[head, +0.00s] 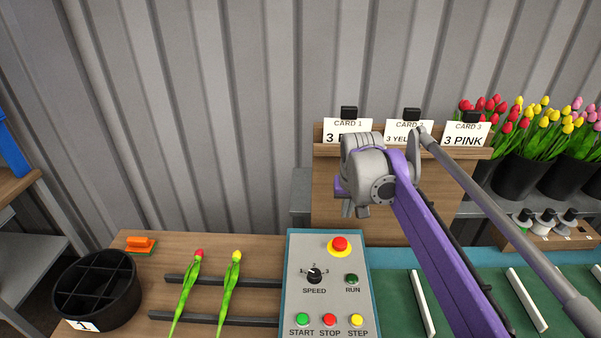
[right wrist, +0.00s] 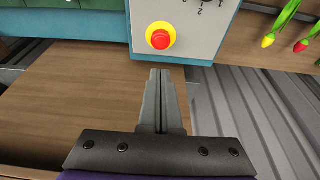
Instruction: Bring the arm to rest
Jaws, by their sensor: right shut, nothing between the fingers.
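My right arm reaches in from the lower right in the head view, with its purple link running up to the grey wrist. My right gripper (head: 354,211) points down behind the grey control box (head: 322,262), in front of the wooden card board (head: 335,228). In the right wrist view the two fingers (right wrist: 161,76) are together with nothing between them. They are over wood, short of the control box edge and its red button (right wrist: 160,38). My left gripper is not in view.
Two tulips, red (head: 189,285) and yellow (head: 232,285), lie across dark rails. A black divided bucket (head: 97,290) and an orange-topped brush (head: 140,244) are at left. The green belt (head: 395,305) with white bars lies right. Black tulip pots (head: 519,178) stand at the back right.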

